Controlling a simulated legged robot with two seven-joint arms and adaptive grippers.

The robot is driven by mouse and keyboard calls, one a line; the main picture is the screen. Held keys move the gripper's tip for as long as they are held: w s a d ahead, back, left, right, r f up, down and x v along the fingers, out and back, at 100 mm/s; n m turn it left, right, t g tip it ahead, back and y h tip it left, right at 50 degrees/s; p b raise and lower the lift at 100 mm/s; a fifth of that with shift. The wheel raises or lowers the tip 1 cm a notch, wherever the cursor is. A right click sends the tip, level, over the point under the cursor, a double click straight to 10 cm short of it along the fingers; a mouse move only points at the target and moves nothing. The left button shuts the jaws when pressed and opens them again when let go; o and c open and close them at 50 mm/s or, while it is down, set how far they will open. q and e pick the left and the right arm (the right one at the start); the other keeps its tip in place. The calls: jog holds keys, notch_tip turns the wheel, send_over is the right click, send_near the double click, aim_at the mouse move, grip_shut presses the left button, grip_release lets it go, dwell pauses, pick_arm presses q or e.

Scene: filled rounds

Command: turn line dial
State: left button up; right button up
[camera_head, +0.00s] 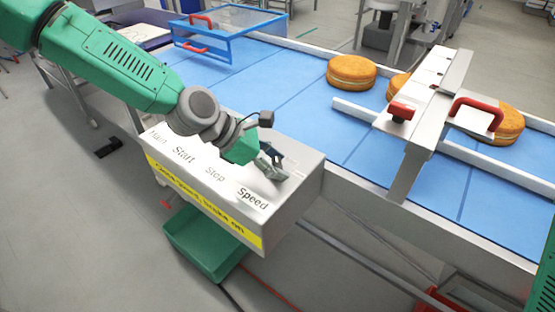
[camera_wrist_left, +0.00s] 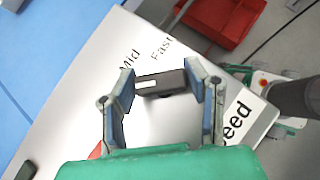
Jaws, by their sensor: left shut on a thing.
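The line dial (camera_wrist_left: 160,84) is a dark knob with a pale mark, on top of the light grey control box (camera_head: 285,205). In the left wrist view it sits between the two fingers of my left gripper (camera_wrist_left: 162,92), which is shut on it. The labels Mid and Fast show beyond the dial, and part of Speed shows to the right. In the head view my left gripper (camera_head: 270,165) is low over the box above the Speed label and hides the dial. My right gripper is out of view.
A blue conveyor (camera_head: 285,95) runs behind the box, carrying several round cakes (camera_head: 350,72). A grey gantry with red handles (camera_head: 425,120) spans it at the right. A blue-framed clear cover (camera_head: 235,45) stands at the back. A green bin (camera_head: 205,245) is below the box.

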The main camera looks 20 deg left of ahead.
pick_arm(q)
jog(key=m+g+p, duration=0.1)
jog(key=m+g, duration=0.1)
jog(key=m, duration=0.1)
jog(key=m+g+h+p, duration=0.1)
jog(key=m+g, duration=0.2)
jog(key=shift+w+r, duration=0.1)
jog(key=shift+w, duration=0.1)
jog(key=m+g+y+p, duration=0.1)
jog(key=m+g, duration=0.2)
jog(key=m, duration=0.2)
jog(key=m+g+y, duration=0.2)
jog(key=m+g, duration=0.1)
jog(key=m, duration=0.1)
jog(key=shift+m+b, duration=0.3)
jog(key=shift+b, duration=0.05)
jog(key=m+g+y, duration=0.1)
jog(key=m+y, duration=0.1)
jog(key=m+y+b, duration=0.1)
jog(key=m+y, duration=0.1)
jog(key=m, duration=0.1)
jog(key=shift+g, duration=0.4)
jog(key=shift+m+y, duration=0.3)
jog(key=shift+m, duration=0.1)
jog(key=o, duration=1.1)
jog(key=shift+o, duration=0.2)
